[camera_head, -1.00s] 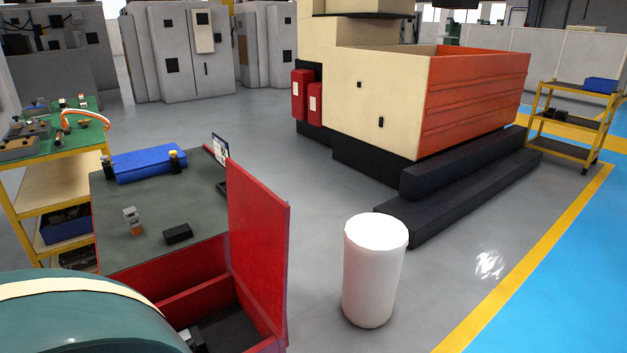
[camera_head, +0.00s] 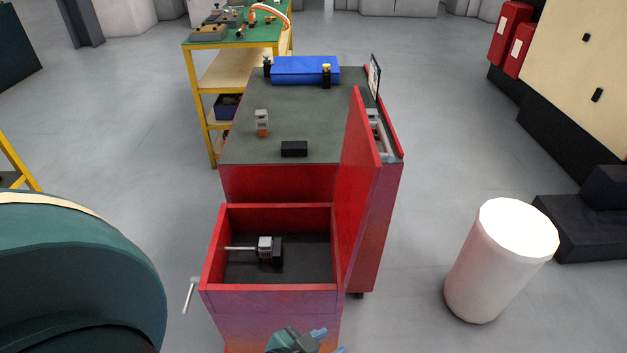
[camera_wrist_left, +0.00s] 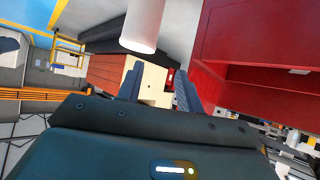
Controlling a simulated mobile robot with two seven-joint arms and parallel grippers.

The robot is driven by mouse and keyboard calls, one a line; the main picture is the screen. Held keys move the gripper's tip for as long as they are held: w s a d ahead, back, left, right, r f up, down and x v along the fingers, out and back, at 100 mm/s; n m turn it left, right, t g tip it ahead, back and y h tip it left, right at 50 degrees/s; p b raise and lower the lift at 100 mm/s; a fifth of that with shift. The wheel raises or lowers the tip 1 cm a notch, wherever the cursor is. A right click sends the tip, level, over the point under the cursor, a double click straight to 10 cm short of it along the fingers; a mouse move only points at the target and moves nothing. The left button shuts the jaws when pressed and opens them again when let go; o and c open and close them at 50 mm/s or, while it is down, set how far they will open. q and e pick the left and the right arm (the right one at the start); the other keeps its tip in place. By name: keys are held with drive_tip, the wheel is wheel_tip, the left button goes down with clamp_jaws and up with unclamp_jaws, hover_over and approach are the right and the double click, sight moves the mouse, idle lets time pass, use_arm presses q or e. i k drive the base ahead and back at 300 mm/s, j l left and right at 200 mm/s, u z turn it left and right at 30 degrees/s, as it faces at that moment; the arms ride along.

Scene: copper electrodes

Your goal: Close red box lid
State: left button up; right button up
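The red box (camera_head: 270,291) stands open at the front of a red cabinet with a dark top. Its red lid (camera_head: 357,185) stands upright along the box's right side. Inside the box lies a small grey and black part with a rod (camera_head: 266,249). My left gripper (camera_head: 328,341) shows at the bottom edge of the head view, in front of the box and near its right side, partly cut off. In the left wrist view its two fingers (camera_wrist_left: 157,82) are apart with nothing between them. Red box or cabinet panels (camera_wrist_left: 235,55) show to their right. My right gripper is not in view.
A white cylinder (camera_head: 490,262) stands on the floor to the right. The dark cabinet top (camera_head: 275,120) holds a blue case (camera_head: 305,70) and small parts. A yellow-framed cart (camera_head: 205,110) stands behind. Grey floor is clear between lid and cylinder.

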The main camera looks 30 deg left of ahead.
sight(361, 166)
drive_tip(key=i+l+u, duration=0.15)
drive_tip(key=u, duration=0.25)
drive_tip(key=i+l+u, duration=0.2)
drive_tip(key=u, duration=0.25)
drive_tip(key=i+l+u, duration=0.1)
drive_tip(key=l+u, duration=0.3)
drive_tip(key=i+l+u, duration=0.15)
drive_tip(key=l+u, duration=0.2)
